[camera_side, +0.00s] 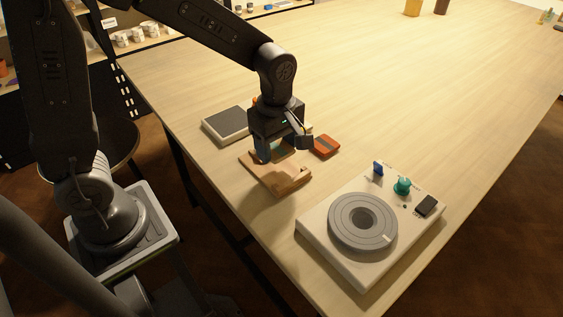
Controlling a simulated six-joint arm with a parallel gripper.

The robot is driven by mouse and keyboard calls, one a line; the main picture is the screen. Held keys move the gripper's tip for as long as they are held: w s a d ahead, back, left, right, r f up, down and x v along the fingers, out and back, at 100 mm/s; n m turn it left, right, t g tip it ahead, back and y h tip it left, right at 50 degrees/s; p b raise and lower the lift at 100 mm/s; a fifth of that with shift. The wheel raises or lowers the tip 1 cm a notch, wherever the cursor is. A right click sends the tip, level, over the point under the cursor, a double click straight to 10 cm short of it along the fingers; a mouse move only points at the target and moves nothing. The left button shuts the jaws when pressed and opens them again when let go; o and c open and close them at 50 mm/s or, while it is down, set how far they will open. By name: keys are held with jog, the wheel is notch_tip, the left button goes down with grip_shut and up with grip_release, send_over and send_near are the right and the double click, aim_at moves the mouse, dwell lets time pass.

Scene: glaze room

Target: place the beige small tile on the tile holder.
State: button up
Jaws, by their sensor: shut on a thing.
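My gripper (281,152) points down over the wooden tile holder (290,184), at the near left part of the table. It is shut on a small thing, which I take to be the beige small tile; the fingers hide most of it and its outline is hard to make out. The fingertips are low over the back part of the holder. I cannot tell whether the tile touches the holder.
An orange-red block (327,146) lies just right of my gripper. A grey-topped slab (227,124) lies behind it to the left. A white device with a grey round plate (363,220) and knobs stands at the front right.

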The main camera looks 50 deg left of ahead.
aim_at(281, 172)
jog(key=shift+w+d+f, duration=0.15)
jog(key=shift+d+f, duration=0.3)
jog(key=shift+d, duration=0.15)
jog(key=shift+f, duration=1.9)
jog(key=shift+f, duration=0.1)
jog(key=o, duration=1)
